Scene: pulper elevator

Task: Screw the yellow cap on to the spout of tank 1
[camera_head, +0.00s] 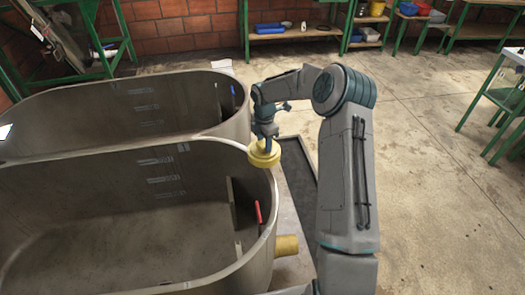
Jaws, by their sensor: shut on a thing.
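The yellow cap (265,157) is in my gripper (266,140), which is shut on it. It hangs over the right rim of the nearer tank (150,150). A tan-yellow spout (288,245) sticks out to the right from the nearer tank's outer wall, lower than the cap and apart from it. The spout's opening faces right and is not clearly visible. A second grey tank (190,85) stands behind. I cannot read a number on either tank. The fingertips are small and partly hidden by the cap.
A red piece (258,212) is on the nearer tank's inner right wall, and a blue piece (233,90) is on the farther tank's. A dark tray or mat (299,165) lies on the floor right of the tanks. Green shelves (290,37) stand at the back.

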